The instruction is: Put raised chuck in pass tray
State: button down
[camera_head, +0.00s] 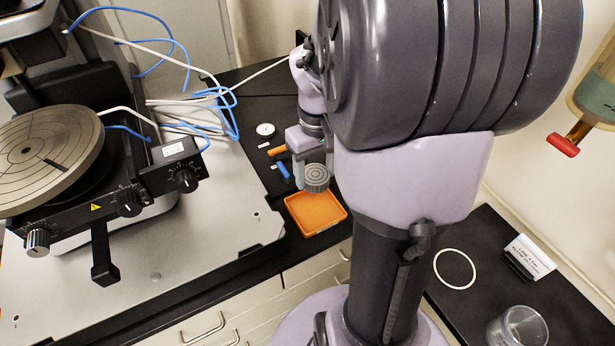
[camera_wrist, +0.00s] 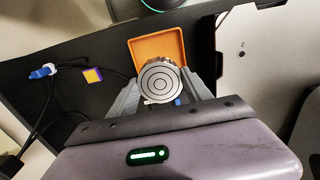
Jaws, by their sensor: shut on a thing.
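The raised chuck (camera_head: 316,177) is a small grey disc with concentric rings on top. The wrist view also shows the chuck (camera_wrist: 160,82) between the two grey fingers of my gripper (camera_wrist: 160,92). There it overlaps the lower part of the square orange tray (camera_wrist: 149,49), whose visible floor is empty. The exact height of the chuck above the tray is hard to tell.
A profiler with a large round stage (camera_head: 45,150) and knobs stands at the left on a metal plate (camera_head: 215,230). Blue and white cables (camera_head: 205,105) lie behind it. A white round dial (camera_head: 265,129) and small orange and blue items lie behind the tray. A glass jar (camera_head: 518,328) stands at lower right.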

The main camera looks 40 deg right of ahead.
notch_tip(320, 180, down, 10)
jog(key=b, duration=0.5)
jog(key=shift+s+f, duration=0.1)
jog(key=shift+s, duration=0.05)
jog(key=shift+r, duration=0.2)
jog(key=shift+f, duration=0.1)
jog(key=shift+c, duration=2.3)
grip_release()
